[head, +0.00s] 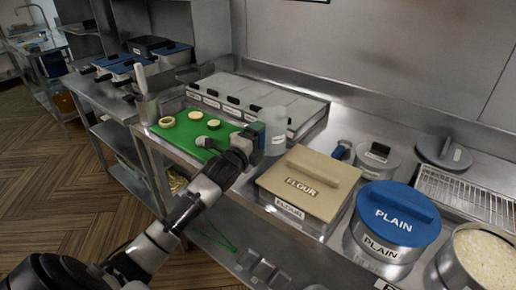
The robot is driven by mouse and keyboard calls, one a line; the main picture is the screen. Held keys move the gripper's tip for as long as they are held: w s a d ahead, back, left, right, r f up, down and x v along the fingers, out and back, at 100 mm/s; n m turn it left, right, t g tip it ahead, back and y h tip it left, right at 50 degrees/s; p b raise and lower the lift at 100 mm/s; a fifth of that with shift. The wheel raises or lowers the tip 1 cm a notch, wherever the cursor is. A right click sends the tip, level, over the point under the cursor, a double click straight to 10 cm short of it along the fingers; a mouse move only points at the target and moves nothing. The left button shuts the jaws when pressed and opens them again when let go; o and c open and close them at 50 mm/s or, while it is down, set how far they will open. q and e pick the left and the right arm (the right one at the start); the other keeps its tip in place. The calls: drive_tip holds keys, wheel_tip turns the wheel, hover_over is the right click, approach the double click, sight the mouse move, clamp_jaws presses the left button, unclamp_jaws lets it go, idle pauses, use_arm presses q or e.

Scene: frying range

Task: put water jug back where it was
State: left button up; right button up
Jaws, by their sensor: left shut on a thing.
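The water jug (273,120) looks pale and translucent. It is upright at the front right of the lidded bins, just left of the flour container. My left arm reaches in from the lower left, and my left gripper (260,138) is shut on the jug from its left side. The gripper hides part of the jug. I cannot tell whether the jug's base touches the counter. My right gripper is not in view.
A green board (190,132) with several round pieces lies left of the jug. A flour container (309,183) with a beige lid and a blue-lidded PLAIN container (393,220) stand to the right. White-lidded bins (250,97) line the back. The counter is crowded.

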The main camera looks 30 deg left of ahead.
use_arm(q)
wheel_tip(320, 180, down, 2)
drive_tip(key=shift+f, duration=0.2)
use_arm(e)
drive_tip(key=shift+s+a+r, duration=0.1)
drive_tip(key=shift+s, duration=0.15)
use_arm(q)
drive_tip(key=shift+f, duration=0.2)
drive_tip(key=o, duration=1.1)
drive_tip(key=shift+f, duration=0.1)
drive_tip(key=shift+o, duration=0.3)
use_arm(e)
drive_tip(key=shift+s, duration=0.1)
